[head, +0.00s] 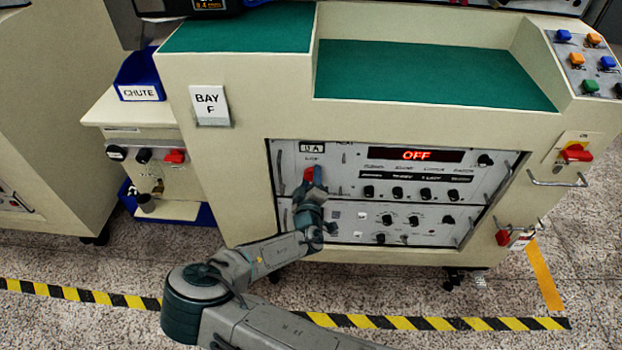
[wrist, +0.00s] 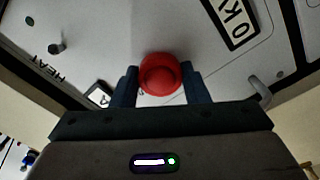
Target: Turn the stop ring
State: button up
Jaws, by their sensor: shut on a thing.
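The red stop ring (head: 309,173) is on the upper left of the grey panel in the front of the BAY F cabinet. In the wrist view the ring (wrist: 160,75) is a round red cap with a raised centre. My gripper (head: 314,181) reaches the panel from the front. In the wrist view one dark finger of my gripper (wrist: 160,86) lies on each side of the ring, and it is shut on it. The fingers hide part of the ring's sides. The display (head: 416,155) above the knobs reads OFF in red.
Several black knobs (head: 397,192) and a metal handle (head: 505,178) are on the panel to the right. A blue CHUTE bin (head: 140,80) stands at left. Yellow-black tape (head: 110,299) marks the floor.

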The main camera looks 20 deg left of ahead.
jog(key=m+b, duration=0.4)
jog(key=m, duration=0.2)
jog(key=shift+f, duration=0.15)
jog(key=m+b, duration=0.2)
jog(key=m, duration=0.1)
jog(key=shift+b, duration=0.4)
jog(key=shift+m+b, duration=1)
jog(key=shift+m, duration=0.2)
jog(key=o, duration=1)
jog(key=shift+s, duration=0.15)
jog(key=v, duration=1.3)
jog(key=shift+s+d+p, duration=0.15)
jog(key=shift+s+p, duration=0.1)
jog(key=shift+p, duration=0.1)
